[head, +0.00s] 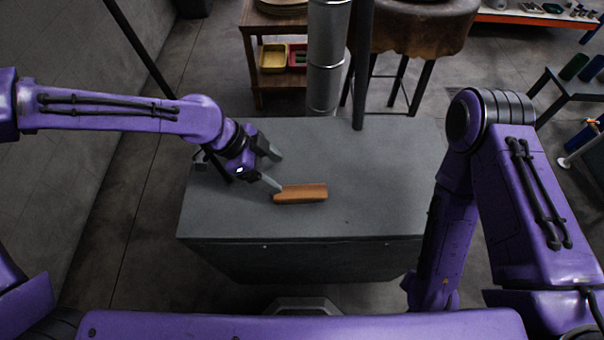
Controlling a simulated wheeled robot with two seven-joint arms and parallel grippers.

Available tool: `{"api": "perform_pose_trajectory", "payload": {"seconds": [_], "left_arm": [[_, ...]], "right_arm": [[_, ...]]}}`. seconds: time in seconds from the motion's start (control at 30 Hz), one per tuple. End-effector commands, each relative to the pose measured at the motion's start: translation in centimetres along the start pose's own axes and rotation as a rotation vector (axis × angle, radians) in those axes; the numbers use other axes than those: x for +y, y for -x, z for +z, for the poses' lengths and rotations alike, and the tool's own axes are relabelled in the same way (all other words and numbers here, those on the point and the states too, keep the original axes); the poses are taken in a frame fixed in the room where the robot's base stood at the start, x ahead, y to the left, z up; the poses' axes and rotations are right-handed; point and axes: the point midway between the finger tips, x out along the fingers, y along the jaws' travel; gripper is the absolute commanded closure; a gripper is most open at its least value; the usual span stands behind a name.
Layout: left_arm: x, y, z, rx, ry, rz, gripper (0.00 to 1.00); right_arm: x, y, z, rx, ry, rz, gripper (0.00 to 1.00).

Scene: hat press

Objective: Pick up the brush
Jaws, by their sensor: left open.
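An orange-brown wooden brush (302,194) lies on the grey table top, a little left of its middle, with its long side running left to right. My left gripper (274,171) is open just to the left of the brush. Its nearer finger comes down close to the brush's left end; I cannot tell whether they touch. Its other finger is farther back, above the table. Nothing shows between the fingers. My right arm bends down at the right side of the table, and its gripper does not show.
The grey table (390,190) is mostly clear around the brush. A metal pipe (328,60) and a dark post (361,70) rise at its back edge. Behind stand a wooden shelf (254,60) with trays and a leather-topped stool (420,28).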

Motion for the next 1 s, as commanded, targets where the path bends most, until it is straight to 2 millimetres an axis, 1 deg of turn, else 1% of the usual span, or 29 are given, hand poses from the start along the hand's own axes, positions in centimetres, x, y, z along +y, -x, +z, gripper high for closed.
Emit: {"api": "perform_pose_trajectory", "payload": {"seconds": [0.2,0.37,0.5,0.6,0.7,0.87,0.9,0.97,1.0], "left_arm": [[0.1,-4.1,-0.5,-0.003,-0.011,0.013,0.26],[0.2,-6.0,-0.8,-0.001,-0.014,0.015,0.26],[0.9,-8.4,-1.2,-0.003,-0.015,0.018,0.26],[0.9,-10.1,-1.0,-0.002,-0.013,0.014,0.26],[0.8,-10.8,-1.0,-0.001,-0.011,0.011,0.26],[0.8,-10.8,-0.9,0.000,-0.011,0.009,0.26],[0.8,-10.8,-0.9,0.000,-0.011,0.009,0.29],[0.8,-10.8,-0.9,0.000,-0.011,0.009,0.48],[0.8,-10.8,-0.9,0.000,-0.011,0.009,0.61]], "right_arm": [[0.1,0.2,0.0,-0.001,0.000,0.001,0.52],[0.1,0.5,-0.1,-0.001,0.000,0.001,0.52],[0.1,1.4,-0.5,-0.001,0.000,0.001,0.52],[0.2,1.4,-0.6,-0.001,0.000,0.001,0.52],[0.2,1.5,-0.6,-0.001,0.000,0.001,0.52],[0.1,1.4,-0.5,-0.001,0.000,0.001,0.52],[0.1,1.4,-0.5,-0.001,0.000,0.001,0.52],[0.1,1.4,-0.5,-0.001,0.000,0.001,0.52],[0.1,1.4,-0.5,-0.001,0.000,0.001,0.52]]}}
